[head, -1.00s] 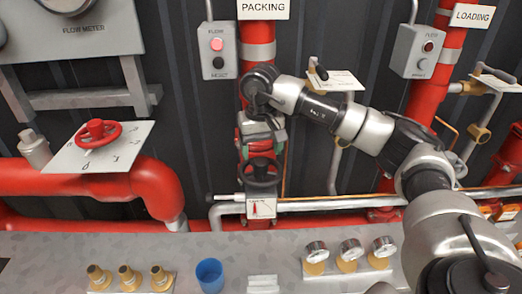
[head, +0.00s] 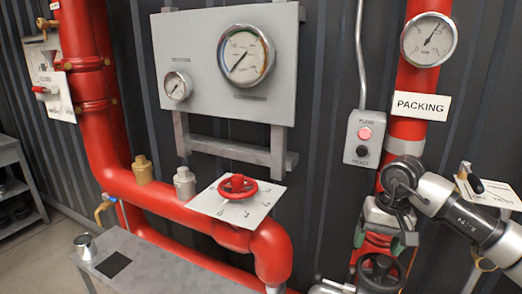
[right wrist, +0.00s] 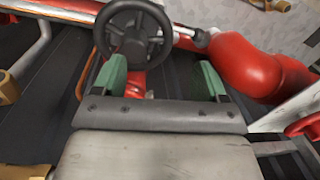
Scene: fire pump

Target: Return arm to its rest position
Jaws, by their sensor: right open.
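My right gripper (head: 382,244) shows at the right of the head view, pointing down in front of the red vertical pipe. Its green fingers stand apart with nothing held between them, as the right wrist view (right wrist: 161,74) also shows. A black handwheel (head: 381,274) is just below the gripper in the head view. In the right wrist view the handwheel (right wrist: 133,35) lies beyond the fingertips, and the fingers do not close on it. My right arm reaches in from the right edge. My left gripper is not in view.
A red handwheel (head: 237,187) on a white plate sits on the thick red pipe (head: 190,207). A gauge panel (head: 205,62) and a button box (head: 364,138) are on the dark wall. A grey bench (head: 150,268) carries a metal cup (head: 85,246).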

